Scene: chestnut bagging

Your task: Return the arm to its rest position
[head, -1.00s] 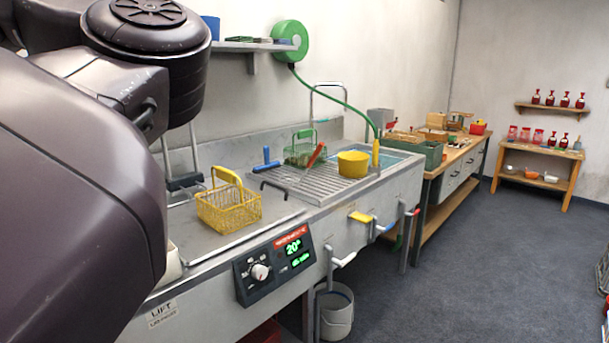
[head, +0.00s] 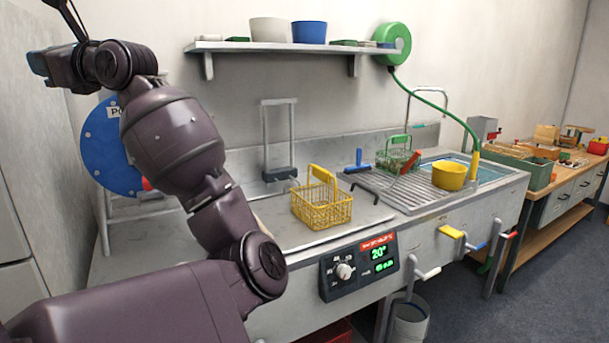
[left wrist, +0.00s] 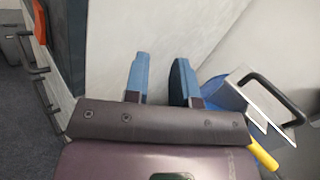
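My left arm rises from the lower left of the head view, bends at the elbow and reaches up to the left. Its gripper (head: 48,67) is high at the upper left, near the wall and clear of the counter. In the left wrist view the two blue fingers of the gripper (left wrist: 160,78) stand apart with nothing between them. My right gripper is in neither view.
A yellow wire basket (head: 322,205) stands on the steel counter, beside the sink with a green basket (head: 397,158) and a yellow tub (head: 449,176). A shelf (head: 285,47) and a blue round disc (head: 108,145) are near my raised arm.

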